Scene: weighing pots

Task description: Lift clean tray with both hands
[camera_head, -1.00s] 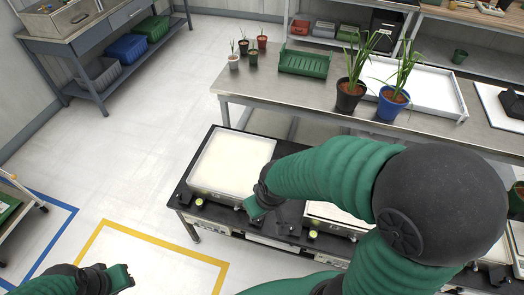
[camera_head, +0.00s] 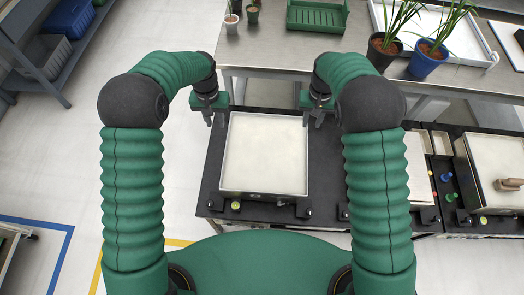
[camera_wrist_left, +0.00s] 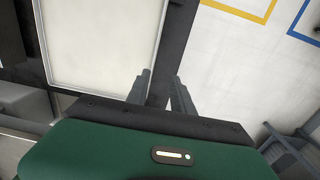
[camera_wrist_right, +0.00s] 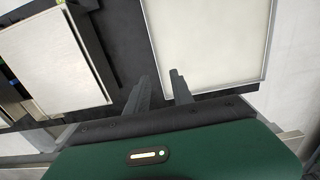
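A cream-white shallow rectangular tray (camera_head: 265,155) with a thin raised rim lies flat on a low black-topped stand, centred in the head view. My left gripper (camera_head: 210,117) is at the tray's far left corner, open and empty; its wrist view shows the fingers (camera_wrist_left: 160,90) apart beside the tray's edge (camera_wrist_left: 95,45). My right gripper (camera_head: 314,115) is at the far right corner, open and empty; its wrist view shows the fingers (camera_wrist_right: 158,88) apart near the tray's edge (camera_wrist_right: 205,40), one over the tray side and one over black. Contact with the rim cannot be told.
A grey bench (camera_head: 285,55) stands behind the stand, with a green crate (camera_head: 317,16), small pots and two plants, one in a blue pot (camera_head: 427,60). More trays, one at far right (camera_head: 497,160), sit on the stand's right.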

